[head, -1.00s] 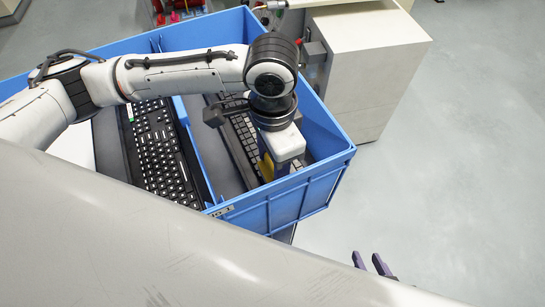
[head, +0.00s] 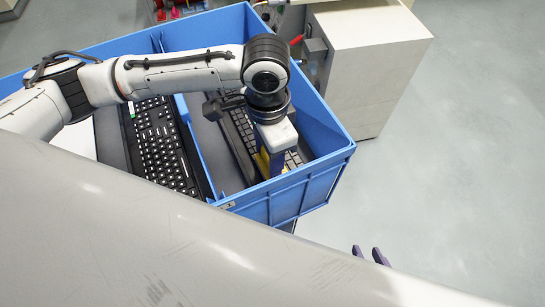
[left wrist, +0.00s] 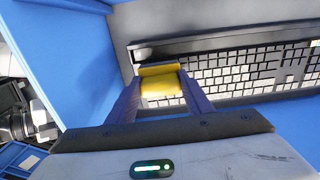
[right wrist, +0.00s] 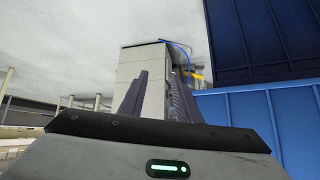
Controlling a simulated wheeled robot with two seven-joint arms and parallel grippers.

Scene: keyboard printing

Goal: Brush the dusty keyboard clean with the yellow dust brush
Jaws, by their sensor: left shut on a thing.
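My left gripper (left wrist: 160,95) is shut on the yellow dust brush (left wrist: 162,84), seen in the left wrist view. In the head view the brush (head: 263,162) is mostly hidden by my left gripper (head: 275,172). The brush is over the near end of a keyboard (left wrist: 255,70) with pale, dusty-looking keys; whether it touches the keys I cannot tell. This keyboard (head: 240,130) lies in the right compartment of the blue bin (head: 290,200), partly under my arm. My right gripper (head: 370,256) is open and empty outside the bin, and its fingers show in the right wrist view (right wrist: 158,98).
A second black keyboard (head: 163,145) lies in the bin's left compartment, beyond the blue divider (head: 197,140). The bin walls stand close around my left gripper. A beige cabinet (head: 370,60) stands behind the bin. The floor at the right is clear.

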